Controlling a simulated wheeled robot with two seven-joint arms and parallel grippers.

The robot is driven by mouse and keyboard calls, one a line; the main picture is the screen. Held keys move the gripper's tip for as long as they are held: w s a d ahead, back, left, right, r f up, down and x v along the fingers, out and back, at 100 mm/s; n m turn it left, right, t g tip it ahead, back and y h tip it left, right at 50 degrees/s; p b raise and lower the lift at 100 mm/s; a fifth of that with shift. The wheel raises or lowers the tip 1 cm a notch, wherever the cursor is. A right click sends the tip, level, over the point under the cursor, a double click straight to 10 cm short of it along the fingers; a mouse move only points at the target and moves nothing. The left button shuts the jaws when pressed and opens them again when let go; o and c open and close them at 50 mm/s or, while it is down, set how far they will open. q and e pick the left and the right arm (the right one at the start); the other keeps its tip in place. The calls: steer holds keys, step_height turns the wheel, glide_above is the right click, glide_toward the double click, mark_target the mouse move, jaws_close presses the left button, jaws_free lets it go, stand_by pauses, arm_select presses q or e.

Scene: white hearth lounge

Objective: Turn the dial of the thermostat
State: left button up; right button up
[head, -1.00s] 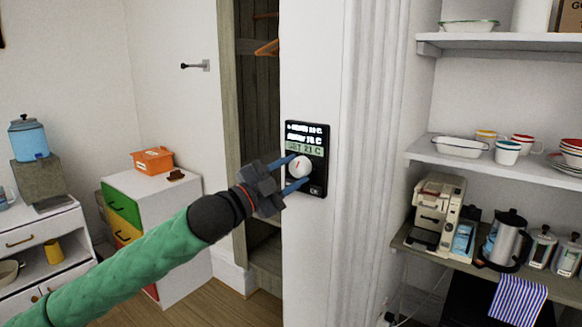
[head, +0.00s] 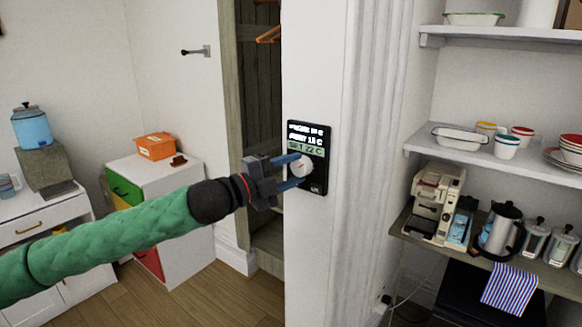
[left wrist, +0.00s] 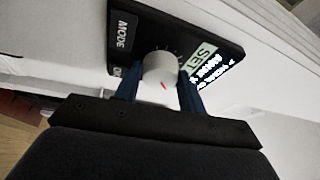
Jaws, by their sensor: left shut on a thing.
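The thermostat is a black panel (head: 320,140) on the white wall post, with lit text lines and a green-highlighted set line that seems to read 22 C. Its round white dial (head: 302,167) sits below the text and carries a red mark. My left gripper (head: 296,173) is shut on the dial, with one blue finger on each side. In the left wrist view the dial (left wrist: 163,70) lies between the two blue fingers, with the panel's MODE and SET labels (left wrist: 122,30) beyond. My right gripper is not in view.
An open closet with an orange hanger (head: 269,35) stands left of the post. Shelves with dishes (head: 470,150) and a coffee machine (head: 436,203) stand at the right. A white drawer cabinet with an orange box (head: 155,146) is at the left.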

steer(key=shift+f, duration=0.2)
arm_select(q)
steer(key=o, duration=1)
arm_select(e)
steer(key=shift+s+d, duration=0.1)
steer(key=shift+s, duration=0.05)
arm_select(q)
steer(key=shift+s+a+f, duration=0.1)
steer(key=shift+a+f, duration=0.05)
steer(key=shift+a, duration=0.1)
steer(key=b+v, duration=0.3)
steer(key=v, duration=0.4)
steer(key=shift+s, duration=0.1)
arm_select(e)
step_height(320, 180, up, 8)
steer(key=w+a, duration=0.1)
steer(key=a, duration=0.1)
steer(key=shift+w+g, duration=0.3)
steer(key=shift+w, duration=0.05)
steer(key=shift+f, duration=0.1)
